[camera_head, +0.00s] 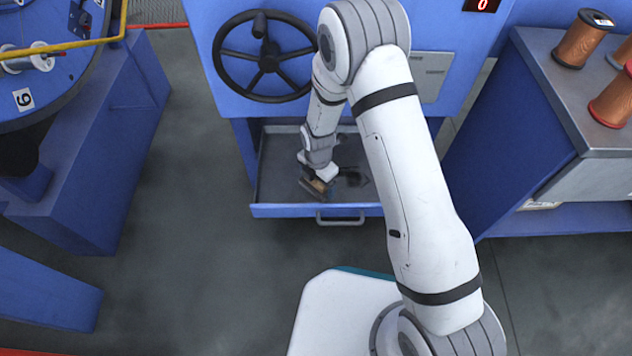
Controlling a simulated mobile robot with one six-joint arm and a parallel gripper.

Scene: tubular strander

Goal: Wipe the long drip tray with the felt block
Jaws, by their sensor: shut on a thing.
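The long drip tray (275,192) is a grey, open tray with a blue front and a handle, under the blue cabinet in the middle. My gripper (316,181) points down into the tray, left of its middle. It is shut on the felt block (313,187), a small brown block that looks tilted. The block is low over the tray floor; I cannot tell whether it touches. Dark stains (352,178) show on the tray floor just right of the gripper. My arm covers the tray's right part.
A black handwheel (266,57) sits on the blue cabinet (440,30) above the tray. A blue bench (540,110) with copper spools (582,40) stands at right. A blue machine frame (110,150) stands at left. The grey floor (200,250) between is clear.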

